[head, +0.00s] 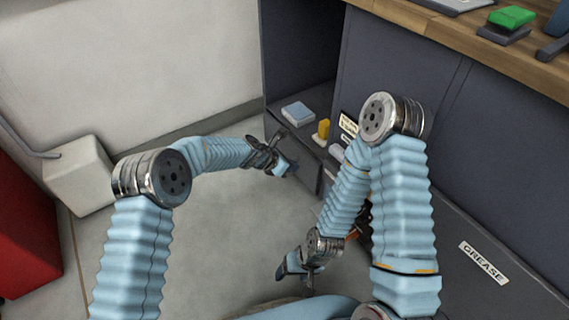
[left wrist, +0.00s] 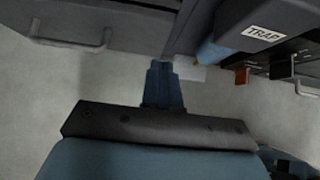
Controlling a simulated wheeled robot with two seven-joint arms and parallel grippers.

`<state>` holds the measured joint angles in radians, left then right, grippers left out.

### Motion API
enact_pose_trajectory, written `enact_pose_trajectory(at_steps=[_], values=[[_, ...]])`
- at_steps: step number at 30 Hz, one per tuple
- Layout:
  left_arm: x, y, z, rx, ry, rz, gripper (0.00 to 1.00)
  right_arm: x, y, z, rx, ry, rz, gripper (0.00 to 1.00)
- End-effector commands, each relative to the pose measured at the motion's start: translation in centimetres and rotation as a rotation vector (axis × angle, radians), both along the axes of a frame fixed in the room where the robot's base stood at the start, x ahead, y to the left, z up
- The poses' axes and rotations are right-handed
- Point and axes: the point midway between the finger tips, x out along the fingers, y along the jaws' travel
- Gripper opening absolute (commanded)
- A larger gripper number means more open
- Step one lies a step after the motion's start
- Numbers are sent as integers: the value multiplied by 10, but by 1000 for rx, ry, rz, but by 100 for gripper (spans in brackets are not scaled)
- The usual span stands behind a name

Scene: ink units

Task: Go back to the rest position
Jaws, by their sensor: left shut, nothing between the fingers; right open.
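My left gripper (head: 284,168) is in the middle of the head view, at the end of the blue-sleeved arm from the left. It is shut and empty, in front of the low open compartment of the dark cabinet. In the left wrist view its blue fingers (left wrist: 163,84) are together with nothing between them. My right gripper (head: 294,272) is lower in the head view, above the floor, open. No object shows in it. My right arm hides part of the cabinet front.
The dark cabinet (head: 400,60) has a wooden top (head: 460,40). A light blue block (head: 298,113) and a yellow item (head: 323,130) stand in its compartment. A drawer marked GREASE (head: 483,262) is at right. A white box (head: 78,175) and red unit (head: 28,225) stand left. Grey floor is clear between.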

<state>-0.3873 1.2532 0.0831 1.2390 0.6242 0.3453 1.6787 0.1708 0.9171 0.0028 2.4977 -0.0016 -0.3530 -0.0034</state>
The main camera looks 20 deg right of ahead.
Motion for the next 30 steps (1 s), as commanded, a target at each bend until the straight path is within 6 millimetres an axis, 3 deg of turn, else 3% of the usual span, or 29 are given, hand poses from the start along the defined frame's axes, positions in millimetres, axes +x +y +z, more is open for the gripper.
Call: enact_pose_trajectory(at_steps=[3,8,13,16,20,23,27,30], values=[[-5,16,18,0,0,0,0,0,0,4,-1,0,0,70],[-9,27,29,0,1,-1,0,0,0,5,-1,-1,0,70],[-10,31,29,6,-1,-4,0,0,-1,6,-1,-1,0,70],[-14,49,18,53,-36,-39,0,0,0,10,-1,0,0,70],[-38,112,-16,219,-157,-205,0,-1,1,24,1,0,2,70],[-79,180,-46,379,-283,-440,0,-2,3,37,3,2,6,70],[-160,262,-66,530,-460,-852,0,-3,6,55,6,2,11,70],[-218,298,-64,562,-579,-1118,0,-4,8,64,9,4,14,70]])
